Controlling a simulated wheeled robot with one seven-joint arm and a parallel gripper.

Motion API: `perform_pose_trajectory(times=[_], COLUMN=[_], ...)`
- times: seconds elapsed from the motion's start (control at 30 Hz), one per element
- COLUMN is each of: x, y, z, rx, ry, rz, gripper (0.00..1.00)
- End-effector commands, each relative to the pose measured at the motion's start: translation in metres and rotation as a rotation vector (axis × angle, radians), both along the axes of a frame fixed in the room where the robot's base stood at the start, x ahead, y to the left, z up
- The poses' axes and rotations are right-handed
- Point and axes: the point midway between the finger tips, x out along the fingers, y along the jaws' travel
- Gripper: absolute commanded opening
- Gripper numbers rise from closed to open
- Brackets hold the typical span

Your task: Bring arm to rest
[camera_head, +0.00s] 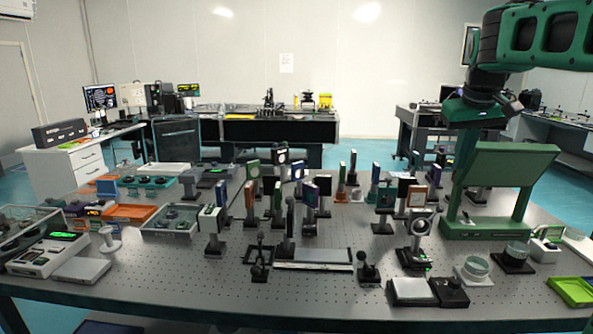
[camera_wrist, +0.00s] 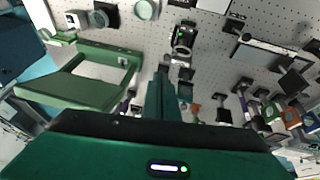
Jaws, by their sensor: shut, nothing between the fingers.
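My gripper (camera_head: 458,180) hangs from my green arm at the upper right of the head view, pointing down over the right part of the optical table (camera_head: 335,300). In the wrist view the gripper (camera_wrist: 162,75) shows its narrow green fingers closed together with nothing between them. A green stand with a sloped panel (camera_head: 505,165) is close beside the fingers in the head view. In the wrist view this stand (camera_wrist: 85,95) is left of the fingers. Whether the fingers touch it cannot be told.
Several optic mounts crowd the table's middle, including a round black mount (camera_head: 421,224). A green tray (camera_head: 572,291) lies at the front right corner. An orange tray (camera_head: 130,212) and instrument boxes fill the left. A bare strip runs along the front edge.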

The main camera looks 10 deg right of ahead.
Motion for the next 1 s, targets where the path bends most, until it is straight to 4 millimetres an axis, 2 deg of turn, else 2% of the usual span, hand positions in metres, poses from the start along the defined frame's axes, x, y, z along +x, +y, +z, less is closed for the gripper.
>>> perform_pose_trajectory(times=[0.07,0.17,0.4,0.5,0.6,0.7,0.8,1.0], x=[-0.018,-0.055,-0.178,-0.224,-0.261,-0.287,-0.3,-0.305], y=[0.001,0.004,0.028,0.043,0.057,0.068,0.074,0.076], z=[-0.012,-0.041,-0.134,-0.17,-0.199,-0.218,-0.229,-0.232], rx=[0.014,0.048,0.157,0.198,0.232,0.255,0.267,0.272], ry=[0.017,0.055,0.173,0.217,0.254,0.28,0.293,0.299], rz=[-0.022,-0.07,-0.224,-0.281,-0.323,-0.353,-0.371,-0.375], gripper=[0.0,0.0,0.0,0.0,0.0,0.0,0.0,0.0])
